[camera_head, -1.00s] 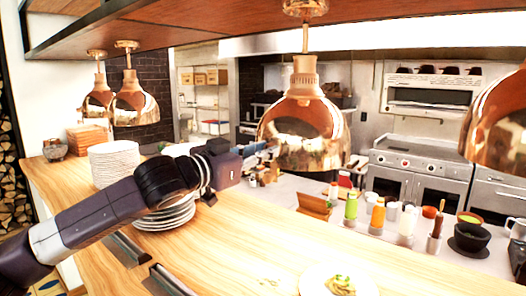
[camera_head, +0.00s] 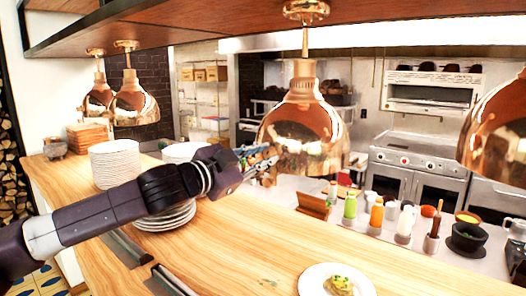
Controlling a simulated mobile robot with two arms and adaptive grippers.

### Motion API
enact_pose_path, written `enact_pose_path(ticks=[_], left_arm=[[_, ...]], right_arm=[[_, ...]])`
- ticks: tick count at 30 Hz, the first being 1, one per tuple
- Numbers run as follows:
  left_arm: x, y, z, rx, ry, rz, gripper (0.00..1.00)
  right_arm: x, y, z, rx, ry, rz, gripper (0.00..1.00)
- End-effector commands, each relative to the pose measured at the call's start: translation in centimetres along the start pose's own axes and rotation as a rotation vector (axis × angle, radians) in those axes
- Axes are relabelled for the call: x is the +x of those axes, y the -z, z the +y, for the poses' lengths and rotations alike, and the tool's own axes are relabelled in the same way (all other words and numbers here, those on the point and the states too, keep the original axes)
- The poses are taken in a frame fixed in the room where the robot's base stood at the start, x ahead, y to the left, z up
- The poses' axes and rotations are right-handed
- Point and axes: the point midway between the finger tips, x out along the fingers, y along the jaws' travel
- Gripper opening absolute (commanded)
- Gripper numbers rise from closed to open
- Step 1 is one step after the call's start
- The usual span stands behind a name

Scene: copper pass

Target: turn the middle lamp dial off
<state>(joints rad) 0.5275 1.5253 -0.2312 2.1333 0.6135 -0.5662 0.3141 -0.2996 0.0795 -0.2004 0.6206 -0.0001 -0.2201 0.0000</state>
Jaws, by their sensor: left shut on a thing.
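The middle copper lamp (camera_head: 303,128) hangs from the shelf above the counter, near the centre of the view. My left arm reaches in from the left across the counter. My left gripper (camera_head: 262,162) is at the lower left edge of this lamp, shut on a small part there. I take that part to be the lamp's dial; the fingers hide it, so its setting cannot be seen. My right gripper is not in view.
More copper lamps hang at left (camera_head: 135,104) and right (camera_head: 497,125). A tall plate stack (camera_head: 115,163) and a lower stack (camera_head: 165,218) stand on the wooden counter. A plate with food (camera_head: 312,280) is at the front. Bottles (camera_head: 376,214) stand behind. The counter's middle is clear.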

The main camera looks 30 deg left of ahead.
Motion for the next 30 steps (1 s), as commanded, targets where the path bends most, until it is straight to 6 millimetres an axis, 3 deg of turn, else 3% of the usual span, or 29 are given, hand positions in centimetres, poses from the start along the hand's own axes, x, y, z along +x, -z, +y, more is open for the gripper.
enact_pose_path(ticks=[30], left_arm=[[0.0, 0.1, 0.1, 0.896, -0.006, -0.025, 0.0]], right_arm=[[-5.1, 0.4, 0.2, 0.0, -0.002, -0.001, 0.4]])
